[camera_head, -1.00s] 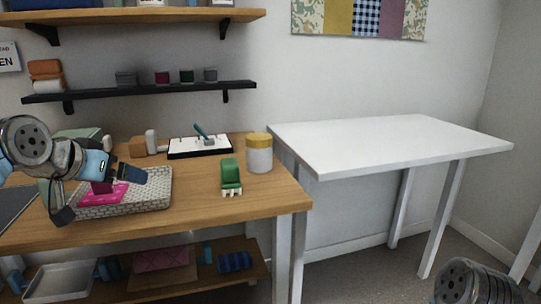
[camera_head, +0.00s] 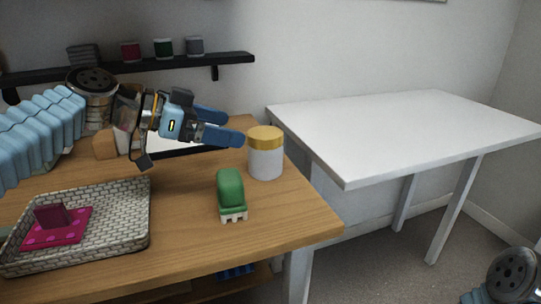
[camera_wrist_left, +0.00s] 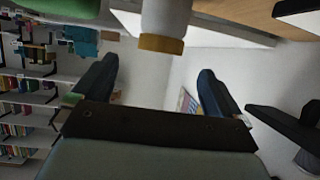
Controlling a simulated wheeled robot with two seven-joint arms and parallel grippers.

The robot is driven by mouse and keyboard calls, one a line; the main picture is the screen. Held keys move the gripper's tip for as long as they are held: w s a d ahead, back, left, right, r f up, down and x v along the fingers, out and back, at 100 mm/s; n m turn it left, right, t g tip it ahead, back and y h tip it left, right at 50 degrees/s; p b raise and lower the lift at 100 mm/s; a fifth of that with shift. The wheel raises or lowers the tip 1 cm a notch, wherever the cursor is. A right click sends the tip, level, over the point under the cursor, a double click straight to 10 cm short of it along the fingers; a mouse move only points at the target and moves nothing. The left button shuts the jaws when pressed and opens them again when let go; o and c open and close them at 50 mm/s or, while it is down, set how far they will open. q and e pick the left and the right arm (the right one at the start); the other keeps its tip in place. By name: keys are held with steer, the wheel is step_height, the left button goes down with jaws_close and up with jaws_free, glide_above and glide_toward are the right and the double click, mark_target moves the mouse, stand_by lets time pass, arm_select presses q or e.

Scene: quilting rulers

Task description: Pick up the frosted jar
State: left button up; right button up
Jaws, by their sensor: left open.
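The frosted jar (camera_head: 265,161), whitish with a gold lid, stands upright near the back right edge of the wooden table. My left gripper (camera_head: 232,124) is open, its two blue fingers pointing right toward the jar's upper part. In the head view the fingertips are just left of the lid. In the left wrist view the jar (camera_wrist_left: 166,18) is beyond the open fingers (camera_wrist_left: 157,68), roughly between them, with nothing held. My right gripper is not in view; only part of my right arm shows at the lower right.
A green object with white feet (camera_head: 231,193) stands in front of the jar. A woven tray (camera_head: 118,238) holds a pink piece at the left. A white notepad lies behind my gripper. A bare white table (camera_head: 400,135) stands to the right, across a gap.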

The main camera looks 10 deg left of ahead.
mark_target(263, 133)
arm_select(q)
steer(key=x, duration=0.5)
steer(key=shift+w+d+f, duration=0.2)
steer(key=shift+d, duration=0.05)
steer(key=x, duration=0.5)
steer(key=shift+w+d+r+p, duration=0.15)
steer(key=shift+w+d+p, duration=0.1)
steer(key=shift+p, duration=0.1)
steer(key=shift+c, duration=0.2)
steer(key=c, duration=1.5)
